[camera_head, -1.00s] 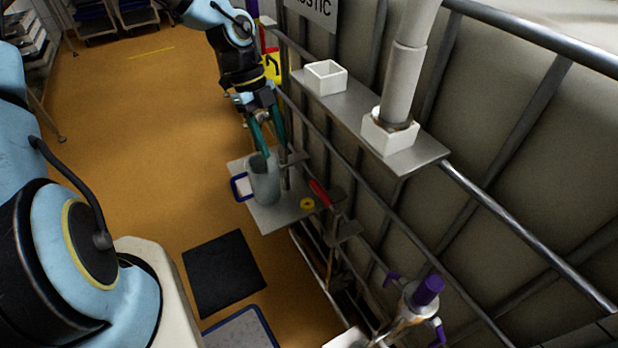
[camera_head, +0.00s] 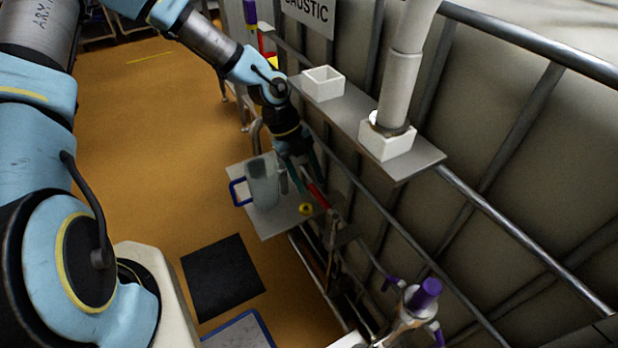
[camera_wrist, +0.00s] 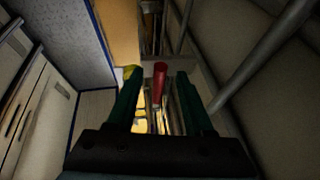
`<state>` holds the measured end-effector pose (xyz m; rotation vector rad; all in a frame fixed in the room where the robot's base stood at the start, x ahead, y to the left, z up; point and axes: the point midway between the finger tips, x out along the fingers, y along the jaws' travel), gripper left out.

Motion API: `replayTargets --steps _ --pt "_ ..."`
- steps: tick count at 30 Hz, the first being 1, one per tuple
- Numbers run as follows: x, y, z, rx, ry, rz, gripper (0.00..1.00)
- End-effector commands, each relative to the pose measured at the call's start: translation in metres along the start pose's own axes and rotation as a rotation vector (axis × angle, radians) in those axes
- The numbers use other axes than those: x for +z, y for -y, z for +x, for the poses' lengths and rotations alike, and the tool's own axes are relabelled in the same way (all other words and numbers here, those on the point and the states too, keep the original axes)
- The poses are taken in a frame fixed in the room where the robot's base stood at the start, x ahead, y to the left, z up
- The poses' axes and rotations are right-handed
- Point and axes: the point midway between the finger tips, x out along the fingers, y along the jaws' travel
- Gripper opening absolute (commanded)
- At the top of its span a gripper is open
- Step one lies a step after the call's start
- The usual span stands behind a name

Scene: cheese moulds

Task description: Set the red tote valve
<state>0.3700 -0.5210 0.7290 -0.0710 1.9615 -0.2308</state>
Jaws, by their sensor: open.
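The red valve handle (camera_head: 316,194) is a short red lever beside the caged tote, just off the right edge of a small grey shelf. In the wrist view the red handle (camera_wrist: 159,82) stands between my two green fingers, near their tips. My gripper (camera_head: 306,190) is open, and its fingers reach down at the handle's far side. In the wrist view my gripper (camera_wrist: 158,85) has a finger on each side of the handle, with gaps visible. I cannot tell how deep the handle sits between them. The valve body below the handle is mostly hidden.
A yellow ring (camera_head: 305,209) lies near the handle. The tote's cage bars (camera_head: 480,205) and an upper shelf (camera_head: 415,160) close off the right.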

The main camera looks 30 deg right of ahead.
Motion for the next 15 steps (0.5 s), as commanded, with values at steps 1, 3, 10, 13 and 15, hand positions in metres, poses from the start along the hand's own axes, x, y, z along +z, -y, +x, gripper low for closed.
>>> replayTargets --steps 1,3,10,13,15 --pt "-0.0001 0.0000 0.0024 0.000 0.000 0.000 0.52" --pt "0.0001 0.0001 0.0044 0.000 0.001 0.000 0.52" --pt "0.0003 0.0000 0.0051 -0.001 0.001 -0.001 0.52" --pt "0.0003 0.0000 0.0050 -0.001 0.001 -0.001 0.43" --pt "0.0003 0.0000 0.0050 -0.001 0.001 -0.001 0.35"
